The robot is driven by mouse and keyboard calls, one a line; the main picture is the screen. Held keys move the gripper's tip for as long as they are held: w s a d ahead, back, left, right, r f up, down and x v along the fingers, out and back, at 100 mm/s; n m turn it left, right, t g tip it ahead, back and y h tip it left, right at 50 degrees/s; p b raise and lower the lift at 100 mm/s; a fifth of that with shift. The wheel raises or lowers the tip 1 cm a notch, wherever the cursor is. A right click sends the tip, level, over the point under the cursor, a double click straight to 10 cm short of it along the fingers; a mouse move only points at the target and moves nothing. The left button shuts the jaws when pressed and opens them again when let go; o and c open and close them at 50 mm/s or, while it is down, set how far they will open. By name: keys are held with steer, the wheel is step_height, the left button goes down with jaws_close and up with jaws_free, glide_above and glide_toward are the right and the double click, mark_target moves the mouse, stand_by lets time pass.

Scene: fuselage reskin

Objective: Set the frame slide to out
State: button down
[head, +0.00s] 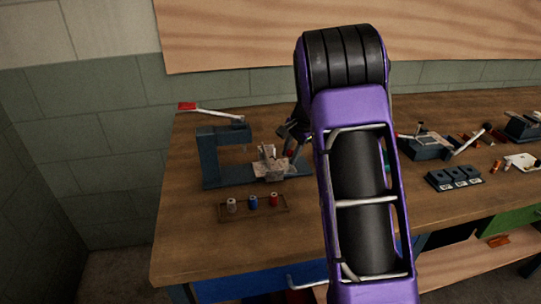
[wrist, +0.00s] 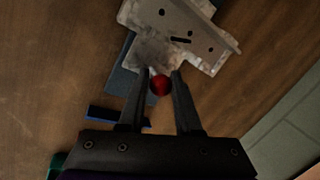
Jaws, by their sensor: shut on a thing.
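The frame slide appears to be the pale metal block (head: 270,167) on the blue-grey base of the C-shaped press. In the wrist view the block (wrist: 180,35) has several dark holes and a slot. A red ball knob (wrist: 160,86) is at its near edge; it also shows small in the head view (head: 291,153). My gripper (wrist: 161,78) is shut on the red knob, one finger on each side. In the head view my purple arm hides part of the gripper. I cannot tell the slide's exact position along its travel.
The press (head: 207,155) has a lever with a red handle (head: 187,106) at its upper left. A tray (head: 228,214) with several small coloured spools lies in front. A second lever device (head: 425,146) and a dark block with holes (head: 454,178) stand right of my arm. The front left of the table is clear.

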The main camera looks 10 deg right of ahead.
steer(key=d, duration=0.5)
steer(key=c, duration=0.6)
jaws_free()
steer(key=shift+r, duration=0.1)
steer(key=shift+r, duration=0.3)
steer(key=p+v, duration=0.2)
steer(key=v, duration=1.4)
steer(key=shift+s+r+p, duration=0.2)
steer(key=shift+r+p, duration=0.1)
